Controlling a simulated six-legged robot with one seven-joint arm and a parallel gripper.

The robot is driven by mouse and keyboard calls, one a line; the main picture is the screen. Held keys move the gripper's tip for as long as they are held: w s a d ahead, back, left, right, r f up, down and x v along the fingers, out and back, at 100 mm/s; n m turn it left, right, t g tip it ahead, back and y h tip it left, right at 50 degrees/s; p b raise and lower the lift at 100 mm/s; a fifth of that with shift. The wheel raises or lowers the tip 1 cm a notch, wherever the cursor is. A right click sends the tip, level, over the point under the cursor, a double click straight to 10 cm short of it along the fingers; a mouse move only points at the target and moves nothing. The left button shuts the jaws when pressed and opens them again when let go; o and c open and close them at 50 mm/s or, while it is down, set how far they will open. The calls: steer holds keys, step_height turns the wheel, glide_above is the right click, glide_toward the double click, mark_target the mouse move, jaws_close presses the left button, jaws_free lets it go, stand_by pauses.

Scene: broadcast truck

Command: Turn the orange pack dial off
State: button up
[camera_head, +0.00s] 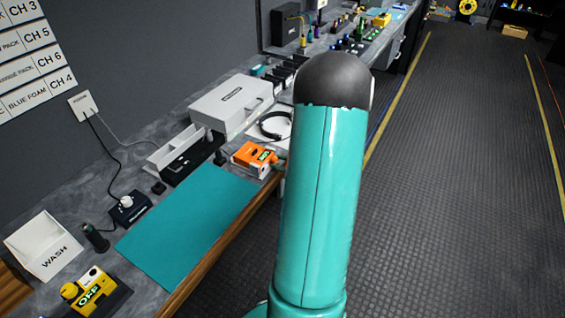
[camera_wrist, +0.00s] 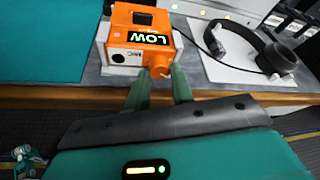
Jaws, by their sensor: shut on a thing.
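The orange pack (camera_wrist: 140,35) sits at the bench's front edge, with a green-on-black label that reads LOW in the wrist view. Its round orange dial (camera_wrist: 158,66) faces me. My gripper (camera_wrist: 160,78) is shut on the dial, with one green finger on each side of it. In the head view the orange pack (camera_head: 254,158) stands just past the teal mat's far end. There my arm covers most of my gripper and the dial. The dial's pointer mark is too small to read.
Headphones (camera_wrist: 255,47) on a white sheet lie right of the pack. A teal mat (camera_head: 187,226) lies left of it. A yellow pack (camera_head: 94,290) labelled OFF stands at the near end. A white case (camera_head: 231,104) stands behind. The floor right of the bench is clear.

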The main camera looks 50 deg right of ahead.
steer(key=shift+a+n+h, duration=0.1)
steer(key=shift+n+h, duration=0.3)
steer(key=shift+n, duration=0.2)
steer(key=o, duration=1)
